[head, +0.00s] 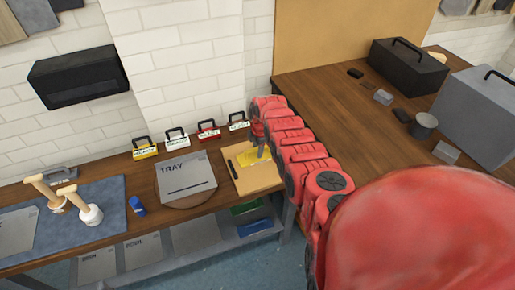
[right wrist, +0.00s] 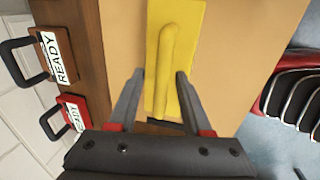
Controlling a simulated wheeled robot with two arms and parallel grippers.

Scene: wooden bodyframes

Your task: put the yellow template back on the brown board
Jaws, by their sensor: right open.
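The yellow template (head: 250,158) lies flat over the brown board (head: 262,181) on the bench. In the right wrist view the template (right wrist: 185,75) is a flat yellow strip with a raised rib as a handle, and the tan board (right wrist: 228,60) spreads around it. My right gripper (right wrist: 159,73) is open, its fingers on either side of the template's near part, with no clear contact. In the head view this gripper (head: 262,150) is over the board and hides part of the template. My left gripper is not in view.
A grey tray (head: 186,178) stands left of the board. A black marker-like bar (head: 233,169) lies on the board's left side. Several labelled tags with black handles, one red (head: 209,132), line the wall. Mallets (head: 88,214) stand on a blue mat at far left.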

